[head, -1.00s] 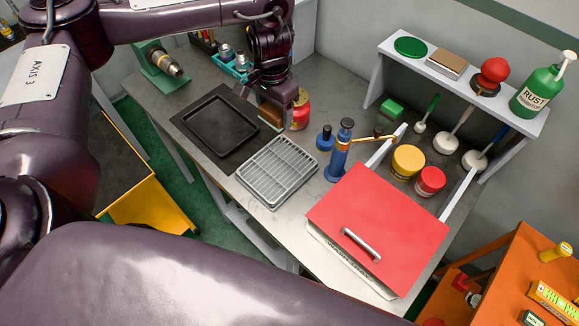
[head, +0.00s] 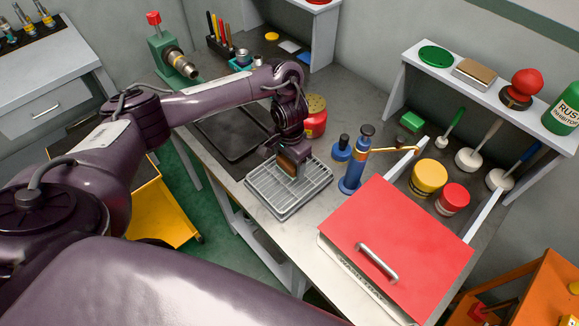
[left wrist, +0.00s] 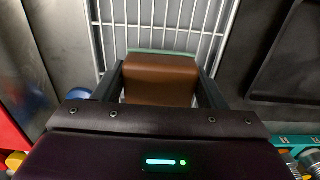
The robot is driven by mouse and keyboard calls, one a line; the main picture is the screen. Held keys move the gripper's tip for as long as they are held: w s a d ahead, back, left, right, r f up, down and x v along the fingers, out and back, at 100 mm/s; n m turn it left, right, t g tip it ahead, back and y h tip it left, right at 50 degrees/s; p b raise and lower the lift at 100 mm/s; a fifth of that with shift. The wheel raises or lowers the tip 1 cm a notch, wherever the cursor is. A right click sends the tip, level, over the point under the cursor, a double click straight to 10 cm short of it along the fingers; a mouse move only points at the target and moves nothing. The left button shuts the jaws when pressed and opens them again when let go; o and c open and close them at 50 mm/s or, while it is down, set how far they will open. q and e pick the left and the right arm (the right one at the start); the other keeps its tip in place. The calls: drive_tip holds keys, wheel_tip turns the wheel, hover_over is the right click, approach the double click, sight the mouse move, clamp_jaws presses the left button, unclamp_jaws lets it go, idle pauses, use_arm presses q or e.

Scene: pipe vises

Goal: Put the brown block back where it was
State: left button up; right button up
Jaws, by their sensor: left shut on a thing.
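The brown block (left wrist: 160,78) sits between the fingers of my left gripper (left wrist: 160,92), with a thin green edge at its far side. In the head view my left gripper (head: 292,170) points down over the grey wire rack (head: 262,198), shut on the brown block (head: 286,165). The rack's bars (left wrist: 115,35) show beyond the block in the left wrist view. Whether the block touches the rack is unclear. The black tray (head: 225,140) lies left of the rack, partly hidden by my left arm. My right gripper is not in view.
A blue pump-like tool (head: 355,165) with a brass arm stands right of the rack. A red jar (head: 315,118) stands behind the gripper. A red-lidded box (head: 395,235) fills the front right. A shelf (head: 490,95) holds several items, including a brown-and-grey block (head: 474,73).

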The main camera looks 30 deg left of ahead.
use_arm(q)
drive_tip(key=shift+f, duration=0.75)
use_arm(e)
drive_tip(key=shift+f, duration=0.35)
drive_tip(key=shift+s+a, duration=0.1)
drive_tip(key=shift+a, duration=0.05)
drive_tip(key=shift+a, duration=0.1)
use_arm(q)
drive_tip(key=shift+f, duration=0.1)
drive_tip(key=o, duration=1)
drive_tip(key=shift+c, duration=0.2)
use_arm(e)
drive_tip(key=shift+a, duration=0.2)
